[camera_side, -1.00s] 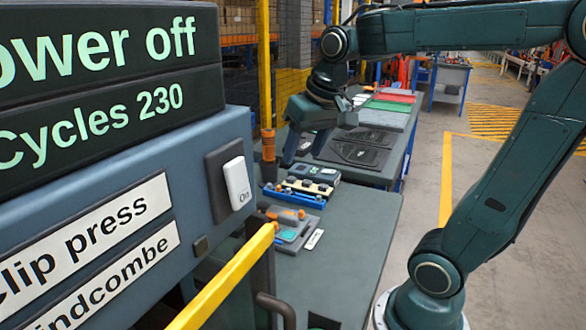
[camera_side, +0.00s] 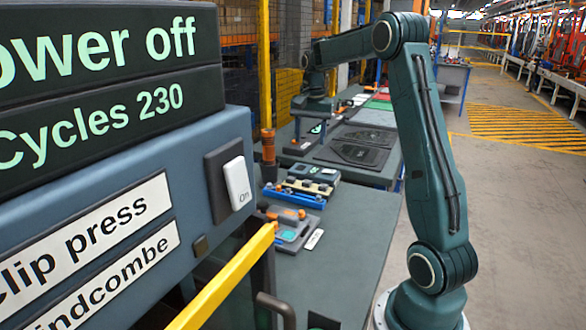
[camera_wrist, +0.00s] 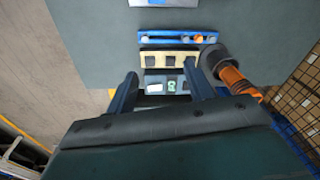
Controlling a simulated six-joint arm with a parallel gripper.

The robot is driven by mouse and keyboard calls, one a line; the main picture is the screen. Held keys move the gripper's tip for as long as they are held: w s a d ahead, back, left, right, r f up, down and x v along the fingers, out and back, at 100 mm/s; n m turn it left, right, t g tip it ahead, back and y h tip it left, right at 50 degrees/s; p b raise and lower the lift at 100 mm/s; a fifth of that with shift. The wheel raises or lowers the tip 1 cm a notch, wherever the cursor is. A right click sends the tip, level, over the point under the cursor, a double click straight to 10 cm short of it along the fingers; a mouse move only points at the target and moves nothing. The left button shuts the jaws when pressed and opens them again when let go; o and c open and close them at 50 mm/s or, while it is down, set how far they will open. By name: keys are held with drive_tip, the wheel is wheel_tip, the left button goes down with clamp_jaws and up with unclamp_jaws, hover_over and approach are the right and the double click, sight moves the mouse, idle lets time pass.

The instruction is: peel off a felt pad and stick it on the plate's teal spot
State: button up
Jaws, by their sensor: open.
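My gripper is open and empty. Whether the squares are felt is too small to tell. The plate's teal spot (camera_side: 288,235) is nearer the side camera, on a grey plate with orange parts beside it. No pad is seen on the teal spot.
A blue rack (camera_wrist: 178,38) with orange and white pieces lies beyond the strip. An orange and black cylinder (camera_wrist: 226,74) stands close by my right finger.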

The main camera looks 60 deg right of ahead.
sight(323, 185)
drive_tip(key=s+d+f+m, duration=0.1)
drive_tip(key=d+f+m, duration=0.1)
drive_tip(key=d+f, duration=0.3)
drive_tip(key=d, duration=0.3)
drive_tip(key=shift+s+d+f+m+g+y, duration=0.2)
drive_tip(key=shift+s+m+g+y, duration=0.1)
drive_tip(key=shift+m, duration=0.1)
drive_tip(key=shift+f, duration=0.1)
drive_tip(key=shift+a+f, duration=0.1)
drive_tip(key=shift+f, duration=6.7)
clamp_jaws()
drive_tip(key=shift+r, duration=0.3)
